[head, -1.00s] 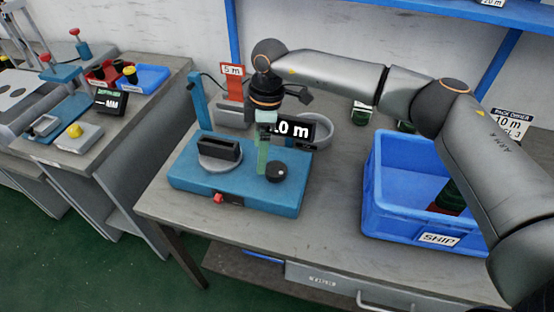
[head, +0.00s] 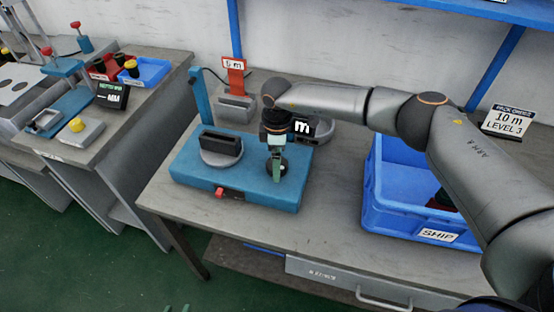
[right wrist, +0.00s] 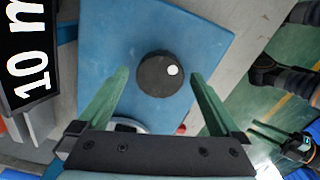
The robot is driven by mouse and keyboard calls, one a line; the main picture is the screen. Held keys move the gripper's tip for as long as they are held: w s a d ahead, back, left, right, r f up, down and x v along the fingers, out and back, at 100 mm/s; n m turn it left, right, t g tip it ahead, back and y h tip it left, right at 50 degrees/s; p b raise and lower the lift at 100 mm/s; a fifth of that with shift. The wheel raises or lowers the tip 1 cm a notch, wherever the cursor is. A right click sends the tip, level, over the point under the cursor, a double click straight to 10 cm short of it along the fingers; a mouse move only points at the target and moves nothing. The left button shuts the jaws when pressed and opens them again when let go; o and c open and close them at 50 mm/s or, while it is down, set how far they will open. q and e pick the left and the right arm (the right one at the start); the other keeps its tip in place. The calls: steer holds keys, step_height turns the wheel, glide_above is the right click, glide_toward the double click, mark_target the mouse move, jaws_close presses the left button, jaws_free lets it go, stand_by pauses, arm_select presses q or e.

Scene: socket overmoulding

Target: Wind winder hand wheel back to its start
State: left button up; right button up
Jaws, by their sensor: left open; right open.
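The winder (head: 235,187) is a blue box on the bench with a dark slotted block on a round grey disc. Its hand wheel (right wrist: 158,76) is a black round knob with a white dot, on the blue top. My right gripper (head: 277,171) is open, pointing down over the wheel, hiding part of it. In the right wrist view its green fingers stand either side of the wheel, with gaps; I cannot tell how low they reach. My left gripper (head: 178,308) shows only as green fingertips at the bottom edge, open and away from the winder.
A blue SHIP bin (head: 400,205) stands right of the winder. A display sits close behind my right gripper. Another bench is at left.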

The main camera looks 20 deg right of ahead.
steer(key=shift+f, duration=0.25)
steer(key=c, duration=1.3)
steer(key=shift+n, duration=0.3)
